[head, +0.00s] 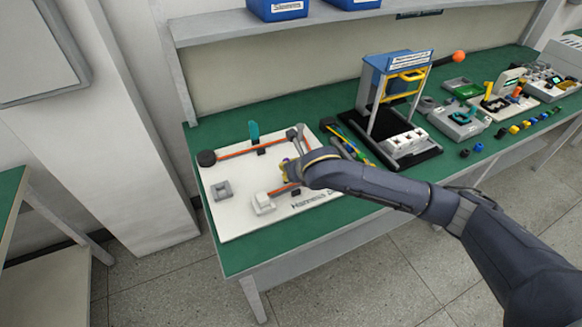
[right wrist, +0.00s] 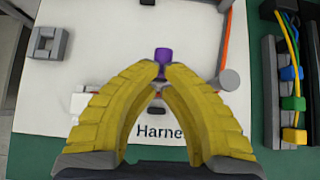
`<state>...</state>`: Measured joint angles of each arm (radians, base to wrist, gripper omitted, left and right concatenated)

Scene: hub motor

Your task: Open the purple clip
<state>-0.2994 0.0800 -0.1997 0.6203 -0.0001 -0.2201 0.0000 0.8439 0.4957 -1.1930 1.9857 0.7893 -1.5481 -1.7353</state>
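The purple clip (right wrist: 163,54) stands on the white board (right wrist: 90,30) in the right wrist view. Its upper part shows just beyond my fingertips, and its lower part is partly hidden by them. My right gripper (right wrist: 161,74) reaches down over the board with its yellow fingers drawn together. The tips look closed on the clip, with a narrow strip of purple between them. In the head view, my right gripper (head: 287,170) is at the board's right part, and the hand hides most of the clip. My left gripper is in neither view.
A teal clip (head: 254,131) stands upright on the board by an orange cable (head: 235,151). A grey block (head: 222,190), a white block (head: 263,203) and round posts sit around it. A cable rack (right wrist: 292,100) and a blue-topped stand (head: 396,62) are to the right.

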